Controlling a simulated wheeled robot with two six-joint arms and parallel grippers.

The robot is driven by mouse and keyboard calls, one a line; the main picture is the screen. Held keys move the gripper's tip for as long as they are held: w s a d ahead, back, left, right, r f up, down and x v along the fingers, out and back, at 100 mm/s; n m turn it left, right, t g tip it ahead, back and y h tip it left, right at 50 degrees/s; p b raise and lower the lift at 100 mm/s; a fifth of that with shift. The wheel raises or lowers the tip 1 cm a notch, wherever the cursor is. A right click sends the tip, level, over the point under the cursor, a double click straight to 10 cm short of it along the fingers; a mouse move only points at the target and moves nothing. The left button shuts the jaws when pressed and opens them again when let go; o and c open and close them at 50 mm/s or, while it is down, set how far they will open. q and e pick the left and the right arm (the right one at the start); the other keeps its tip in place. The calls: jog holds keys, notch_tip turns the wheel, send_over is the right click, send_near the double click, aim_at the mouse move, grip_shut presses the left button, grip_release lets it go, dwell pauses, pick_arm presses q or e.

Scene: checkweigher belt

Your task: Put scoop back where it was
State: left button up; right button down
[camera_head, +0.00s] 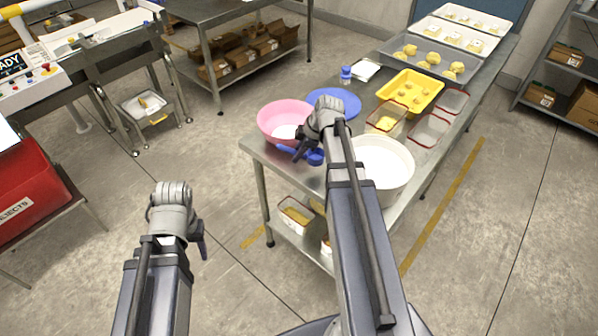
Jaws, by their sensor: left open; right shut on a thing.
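The blue scoop (315,158) is at the near left corner of the steel table (264,153), just in front of the pink bowl (279,114). My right gripper (300,152) is shut on the scoop, with its arm reaching over the table from below. Whether the scoop touches the tabletop cannot be told. My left gripper (202,248) is open and empty over the floor, left of the table. Its fingers are seen edge-on. The pink bowl has white contents.
Right of my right arm stands a large white tub (393,158). Behind are a blue plate (345,100), clear containers (430,130), a yellow tray (425,81) and dough trays (466,68). A red rejects bin (30,190) stands far left. Floor between is clear.

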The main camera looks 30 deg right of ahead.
jog(key=shift+f+b, duration=2)
jog(key=shift+f, duration=0.55)
jog(key=shift+f, duration=0.1)
jog(key=shift+f, duration=0.15)
jog(key=c, duration=0.8)
grip_release()
jog(key=shift+o, duration=0.2)
jog(key=shift+p+v, duration=0.6)
jog(key=shift+v, duration=0.25)
jog(key=p+v, duration=0.9)
jog(key=v, duration=0.1)
jog(key=shift+r+p, duration=0.35)
jog(key=shift+p, duration=0.05)
